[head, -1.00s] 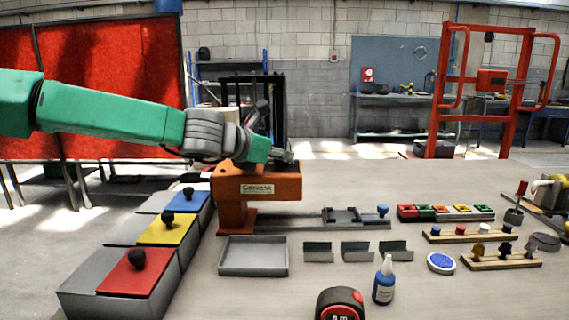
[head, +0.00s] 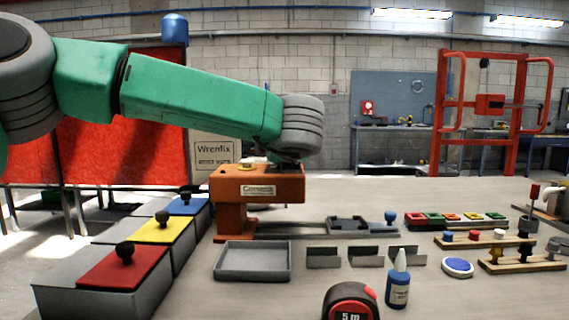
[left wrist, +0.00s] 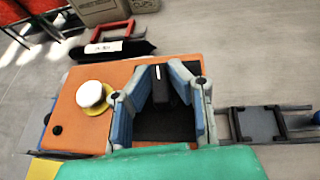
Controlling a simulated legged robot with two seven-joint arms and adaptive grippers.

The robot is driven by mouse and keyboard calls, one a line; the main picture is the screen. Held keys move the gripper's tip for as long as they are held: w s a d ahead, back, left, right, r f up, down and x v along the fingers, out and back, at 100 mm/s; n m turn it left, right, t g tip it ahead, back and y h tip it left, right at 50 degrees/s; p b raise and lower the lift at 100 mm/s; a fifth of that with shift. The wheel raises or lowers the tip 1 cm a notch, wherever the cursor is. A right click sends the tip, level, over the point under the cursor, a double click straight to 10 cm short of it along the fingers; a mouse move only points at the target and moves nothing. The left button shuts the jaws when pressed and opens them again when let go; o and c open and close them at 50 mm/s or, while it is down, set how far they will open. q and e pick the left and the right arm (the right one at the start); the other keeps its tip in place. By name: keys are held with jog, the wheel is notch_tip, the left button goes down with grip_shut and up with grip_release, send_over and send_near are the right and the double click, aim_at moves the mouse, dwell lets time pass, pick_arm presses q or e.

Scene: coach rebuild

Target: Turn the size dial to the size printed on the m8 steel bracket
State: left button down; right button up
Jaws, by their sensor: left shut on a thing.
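The orange press (head: 255,184) stands at the left middle of the table. In the left wrist view its orange top (left wrist: 85,118) carries a black plate (left wrist: 172,128) with a dark upright dial grip (left wrist: 160,88) bearing a light mark. My left gripper (left wrist: 163,96) reaches down over this plate and is shut on the grip, its fingers on both sides. In the head view my wrist hides the dial. Three grey angled brackets (head: 323,258) (head: 366,256) (head: 405,256) stand in a row on the table. No print on them is readable. My right gripper is out of view.
A white knob on a yellow disc (left wrist: 92,95) sits on the press beside my fingers. An empty grey tray (head: 253,277) and lidded boxes (head: 125,270) lie nearer. A blue bottle (head: 398,288) and tape measure (head: 350,303) stand at the front. Coloured part racks (head: 455,220) are at right.

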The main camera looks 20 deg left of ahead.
pick_arm(q)
jog(key=n+g+y, duration=0.1)
jog(key=n+y, duration=0.1)
jog(key=n+g+y+p, duration=0.1)
jog(key=shift+d+f+n+y, duration=0.2)
jog(key=shift+n+y, duration=0.2)
jog(key=shift+s+n+g+y+p, duration=0.1)
jog(key=shift+n+g+y+p, duration=1.35)
jog(key=shift+n+g, duration=0.85)
jog(key=shift+a, duration=0.1)
jog(key=c, duration=1.5)
grip_release()
jog(key=shift+c, duration=0.2)
jog(key=shift+r, duration=0.1)
jog(key=shift+d, duration=0.2)
